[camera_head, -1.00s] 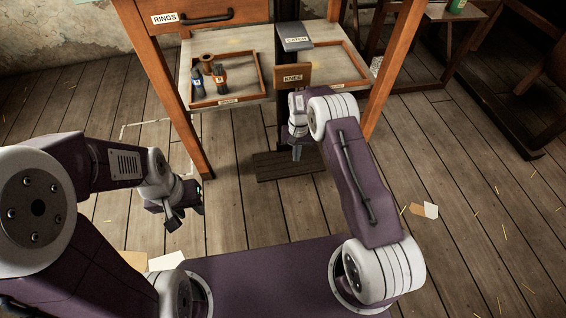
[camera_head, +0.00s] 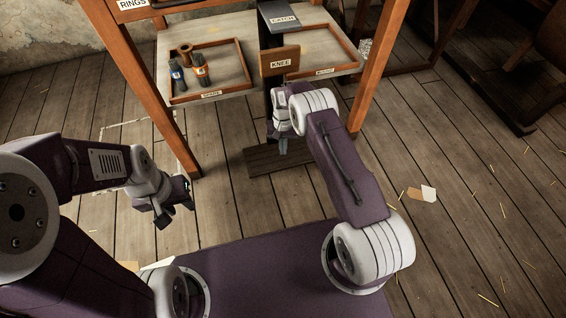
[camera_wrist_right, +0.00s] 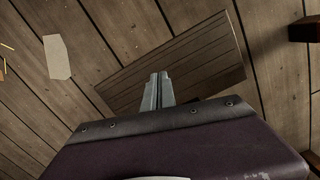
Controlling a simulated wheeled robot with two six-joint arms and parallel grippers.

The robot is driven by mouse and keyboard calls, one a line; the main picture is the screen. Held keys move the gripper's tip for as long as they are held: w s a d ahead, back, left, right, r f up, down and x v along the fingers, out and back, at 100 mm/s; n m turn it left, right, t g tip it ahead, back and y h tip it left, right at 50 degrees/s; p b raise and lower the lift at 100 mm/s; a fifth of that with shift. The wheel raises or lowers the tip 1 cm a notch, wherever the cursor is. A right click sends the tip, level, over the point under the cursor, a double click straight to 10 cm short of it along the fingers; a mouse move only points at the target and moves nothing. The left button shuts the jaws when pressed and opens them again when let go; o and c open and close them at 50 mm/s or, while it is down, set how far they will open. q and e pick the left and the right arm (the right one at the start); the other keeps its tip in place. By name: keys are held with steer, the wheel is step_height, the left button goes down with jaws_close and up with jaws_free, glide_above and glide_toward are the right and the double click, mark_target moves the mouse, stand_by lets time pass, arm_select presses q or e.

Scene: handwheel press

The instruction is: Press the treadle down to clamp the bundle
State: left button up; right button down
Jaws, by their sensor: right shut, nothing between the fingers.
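The treadle (camera_head: 262,162) is a dark wooden board low over the floor, under the front of the bench. It also shows in the right wrist view (camera_wrist_right: 205,60). My right gripper (camera_head: 283,150) is shut and empty, pointing down above the treadle. In the right wrist view its closed fingertips (camera_wrist_right: 158,78) appear over the treadle's middle; I cannot tell whether they touch it. My left gripper (camera_head: 172,213) hangs over the floor at left, away from the treadle; its jaw opening is not clear. I cannot make out the bundle.
A wooden board labelled KNEE (camera_head: 280,61) and a grey block labelled CATCH (camera_head: 280,17) stand above the treadle. Bench legs (camera_head: 177,125) flank the space. Paper scraps (camera_head: 428,193) lie on the floor.

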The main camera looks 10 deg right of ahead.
mark_target(283, 159)
steer(key=shift+s+f+b, duration=0.15)
steer(key=shift+f+b, duration=0.45)
steer(key=shift+f, duration=0.6)
steer(key=shift+s+f+b, duration=0.1)
steer(key=shift+f+b, duration=0.5)
steer(key=shift+f, duration=0.55)
step_height(283, 159, down, 6)
steer(key=b, duration=0.5)
steer(key=shift+w, duration=0.2)
steer(key=shift+w+d+r, duration=0.2)
steer(key=shift+w+r, duration=0.1)
steer(key=shift+w, duration=0.35)
steer(key=shift+w+d+r, duration=0.15)
steer(key=shift+w+r, duration=0.1)
steer(key=shift+w, duration=0.4)
steer(key=shift+r, duration=0.1)
